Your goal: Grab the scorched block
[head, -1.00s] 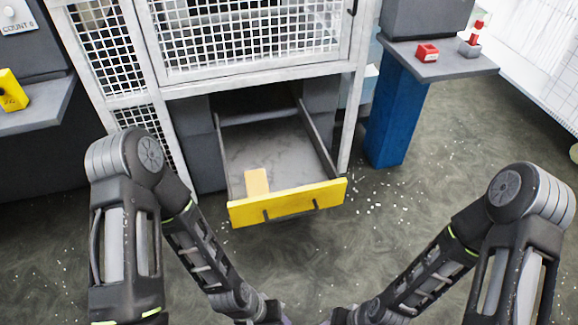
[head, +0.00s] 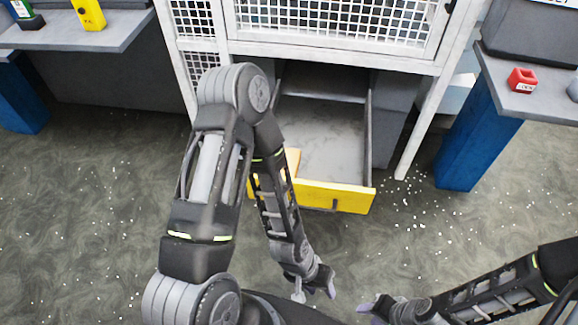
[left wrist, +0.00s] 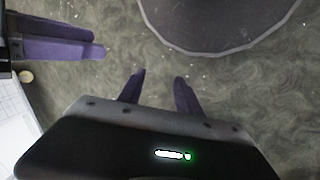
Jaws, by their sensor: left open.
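A tan block (head: 292,159) lies in the open drawer, at the left of its yellow front (head: 335,196). My left arm hides most of it in the head view, and I cannot make out scorch marks. My left gripper (head: 317,291) is low in front of the drawer, apart from the block. In the left wrist view its two purple fingers (left wrist: 159,85) are spread with only floor between them. My right gripper (head: 372,304) is just to the right of it; its purple fingers also show in the left wrist view (left wrist: 62,38), their opening unclear.
The drawer sits under a white mesh-guarded press (head: 335,45). Side shelves hold a yellow item (head: 89,14) at left and a red block (head: 522,79) at right, above a blue post (head: 478,140). White crumbs dot the floor, which is otherwise clear at left.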

